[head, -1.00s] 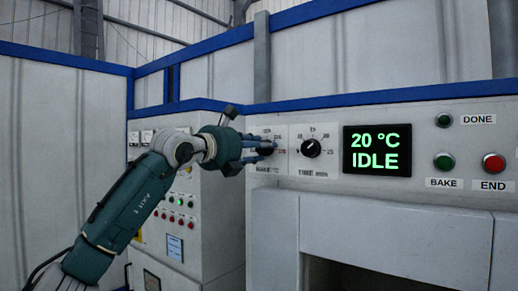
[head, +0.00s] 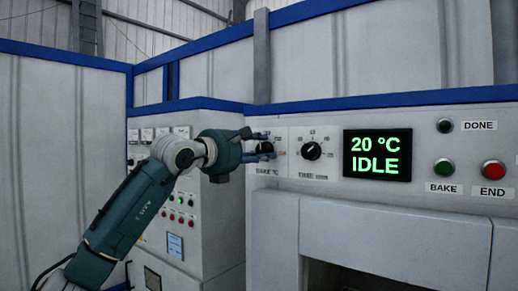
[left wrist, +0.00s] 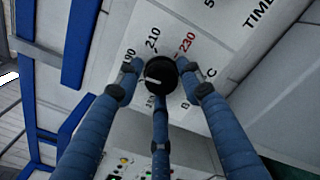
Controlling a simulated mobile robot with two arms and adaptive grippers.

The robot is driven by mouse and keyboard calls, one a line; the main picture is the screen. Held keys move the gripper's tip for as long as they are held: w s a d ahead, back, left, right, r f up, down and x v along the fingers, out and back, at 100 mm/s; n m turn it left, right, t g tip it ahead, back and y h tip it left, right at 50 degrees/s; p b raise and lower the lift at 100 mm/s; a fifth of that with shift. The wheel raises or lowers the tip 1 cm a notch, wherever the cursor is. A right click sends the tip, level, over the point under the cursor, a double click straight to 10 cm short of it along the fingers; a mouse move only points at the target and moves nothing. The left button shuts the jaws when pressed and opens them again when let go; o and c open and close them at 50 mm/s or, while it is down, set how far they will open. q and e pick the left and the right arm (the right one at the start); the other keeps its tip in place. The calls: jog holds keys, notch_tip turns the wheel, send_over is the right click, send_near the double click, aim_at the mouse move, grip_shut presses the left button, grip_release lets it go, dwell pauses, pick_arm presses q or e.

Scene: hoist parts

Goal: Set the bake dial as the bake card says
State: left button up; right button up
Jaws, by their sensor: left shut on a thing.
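The bake dial (head: 265,148) is a black round knob on the oven's front panel. Its plate is marked "BAKE °C". In the left wrist view the knob (left wrist: 160,73) sits among printed numbers, with 210 in black and 230 in red legible. A pale mark shows on the knob, toward the lower left of that view. My left gripper (head: 260,147) is shut on the bake dial, its blue fingers around the knob. They partly cover the scale. I cannot make out a readable bake card. My right gripper is not in view.
The time dial (head: 311,150) is just right of the bake dial. The display (head: 377,155) reads 20 °C IDLE. The green BAKE button (head: 444,167), red END button (head: 493,170) and dark DONE lamp (head: 445,126) are further right. A control cabinet (head: 215,229) stands at left.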

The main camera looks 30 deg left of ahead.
pick_arm(q)
jog(key=shift+s+r+m, duration=0.1)
jog(key=shift+r+m, duration=0.15)
jog(key=shift+m, duration=0.15)
jog(key=o, duration=0.8)
jog(key=shift+o, duration=1.1)
jog(key=shift+d+f, duration=0.1)
jog(key=shift+d, duration=0.1)
jog(key=s+a, duration=0.1)
jog(key=s, duration=1.1)
